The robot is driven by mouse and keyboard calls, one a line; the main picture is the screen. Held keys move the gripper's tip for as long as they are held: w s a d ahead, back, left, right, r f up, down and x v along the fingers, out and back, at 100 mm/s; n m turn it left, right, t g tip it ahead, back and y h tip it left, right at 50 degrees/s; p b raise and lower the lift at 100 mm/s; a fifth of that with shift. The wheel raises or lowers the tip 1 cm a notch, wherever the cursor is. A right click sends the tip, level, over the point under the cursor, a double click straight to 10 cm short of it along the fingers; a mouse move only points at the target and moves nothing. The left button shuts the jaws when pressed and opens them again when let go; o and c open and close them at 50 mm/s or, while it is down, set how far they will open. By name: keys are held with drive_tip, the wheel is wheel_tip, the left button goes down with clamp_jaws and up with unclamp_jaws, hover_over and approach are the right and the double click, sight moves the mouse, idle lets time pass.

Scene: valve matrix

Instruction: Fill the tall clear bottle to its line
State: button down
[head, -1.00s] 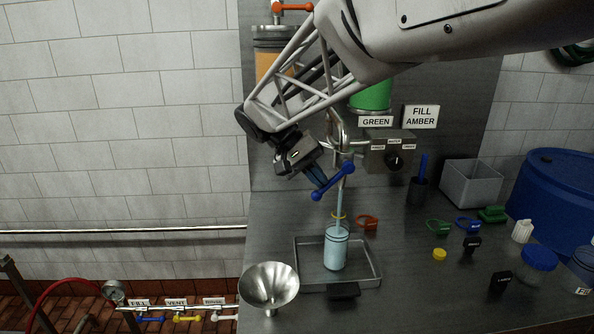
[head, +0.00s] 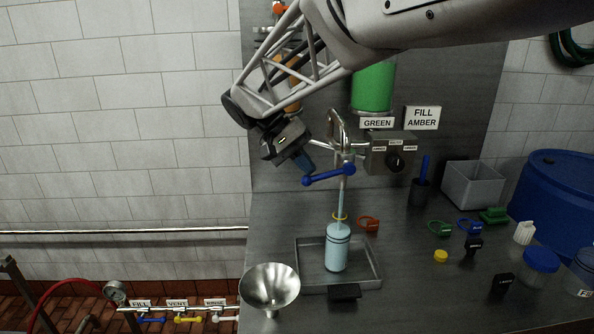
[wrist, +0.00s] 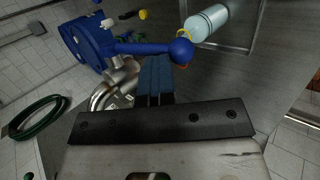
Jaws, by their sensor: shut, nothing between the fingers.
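The tall clear bottle (head: 337,252) stands upright in a shallow metal tray under the spout; pale blue liquid shows in it, with dark bands near its top. A pale stream (head: 341,195) runs from the spout (head: 336,125) down to the bottle's mouth, where a yellow ring sits. The bottle also shows in the wrist view (wrist: 207,22). The blue lever (head: 328,176) on the spout lies nearly level, its knob end to the left. My gripper (head: 308,167) is shut and empty at that knob end, touching or very close to it. In the wrist view its blue fingers (wrist: 155,78) are beside the knob (wrist: 180,51).
A steel funnel (head: 270,287) stands left of the tray (head: 375,272). A selector box (head: 390,155) with a dark knob is right of the spout, under signs GREEN and FILL AMBER (head: 422,117). Loose coloured tags, caps and a blue drum (head: 555,195) occupy the right.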

drive_tip(key=a+f+v, duration=0.1)
drive_tip(key=v, duration=0.8)
drive_tip(key=shift+a+r, duration=0.25)
drive_tip(key=shift+r, duration=0.1)
drive_tip(key=shift+w+d, duration=0.1)
idle(0.6)
drive_tip(key=s+d+f+t+y, duration=0.1)
drive_tip(key=s+d+f, duration=0.4)
drive_tip(key=s, duration=0.5)
drive_tip(key=s+d+f+t+y, duration=0.2)
drive_tip(key=s+d+f+y, duration=0.2)
drive_tip(key=s, duration=0.6)
drive_tip(key=s+d+f+t+y, duration=0.2)
drive_tip(key=s+d+f, duration=0.6)
drive_tip(key=s+d, duration=0.1)
drive_tip(key=shift+s+d+n+y, duration=0.25)
drive_tip(key=shift+s+n+y, duration=0.05)
drive_tip(key=shift+s, duration=0.15)
